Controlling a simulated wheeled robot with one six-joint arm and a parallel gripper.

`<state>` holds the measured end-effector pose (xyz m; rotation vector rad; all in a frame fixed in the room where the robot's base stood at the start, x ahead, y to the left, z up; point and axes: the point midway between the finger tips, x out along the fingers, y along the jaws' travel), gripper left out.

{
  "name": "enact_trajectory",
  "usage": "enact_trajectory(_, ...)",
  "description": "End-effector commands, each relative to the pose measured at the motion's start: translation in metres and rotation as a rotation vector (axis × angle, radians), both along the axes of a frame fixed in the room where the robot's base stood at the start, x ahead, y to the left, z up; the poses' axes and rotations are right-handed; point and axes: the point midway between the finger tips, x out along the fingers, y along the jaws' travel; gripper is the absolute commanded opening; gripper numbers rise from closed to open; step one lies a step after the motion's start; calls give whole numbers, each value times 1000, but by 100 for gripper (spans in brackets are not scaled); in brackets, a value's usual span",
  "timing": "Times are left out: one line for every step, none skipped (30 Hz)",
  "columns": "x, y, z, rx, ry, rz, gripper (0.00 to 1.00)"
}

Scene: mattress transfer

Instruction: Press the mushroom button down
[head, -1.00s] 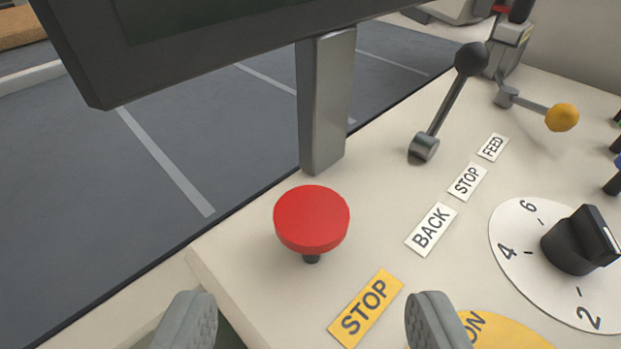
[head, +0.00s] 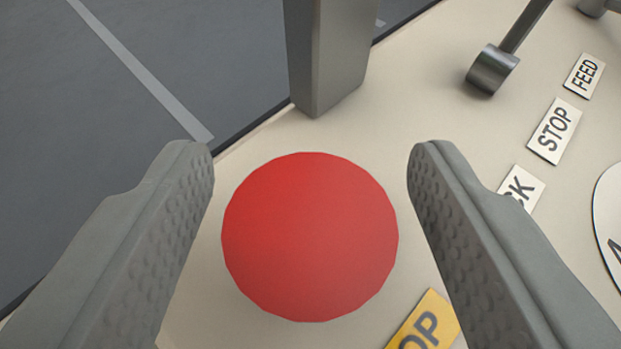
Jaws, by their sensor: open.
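The red mushroom button (head: 310,237) stands on the cream panel, its round flat cap facing me. It fills the lower middle of the head view, and its stem is hidden under the cap. My gripper (head: 312,160) is open and empty, with one grey finger on each side of the cap in the picture. A gap shows between each finger and the cap. I cannot tell how far the fingertips are above the panel.
A grey metal post (head: 328,55) rises from the panel just beyond the button. A yellow label (head: 428,325) lies at lower right. White labels, including STOP (head: 554,131), and a lever base (head: 492,70) are to the right. Dark floor (head: 70,120) lies past the panel edge at left.

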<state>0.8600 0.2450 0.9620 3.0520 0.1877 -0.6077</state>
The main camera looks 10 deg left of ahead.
Motion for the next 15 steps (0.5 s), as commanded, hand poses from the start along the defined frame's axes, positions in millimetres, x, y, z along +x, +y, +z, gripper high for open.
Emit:
enact_trajectory(0,0,0,0,0,0,57)
enact_trajectory(0,0,0,0,0,0,51)
enact_trajectory(0,0,0,0,0,0,43)
enact_trajectory(0,0,0,0,0,0,37)
enact_trajectory(0,0,0,0,0,0,31)
enact_trajectory(0,0,0,0,0,0,24)
enact_trajectory(0,0,0,0,0,0,18)
enact_trajectory(0,0,0,0,0,0,12)
enact_trajectory(0,0,0,0,0,0,4)
enact_trajectory(0,0,0,0,0,0,0)
enact_trajectory(0,0,0,0,0,0,0)
enact_trajectory(0,0,0,0,0,0,0)
enact_trajectory(0,0,-1,0,0,0,0)
enact_trajectory(0,0,-2,0,1,0,0)
enact_trajectory(0,0,-3,-1,1,0,0)
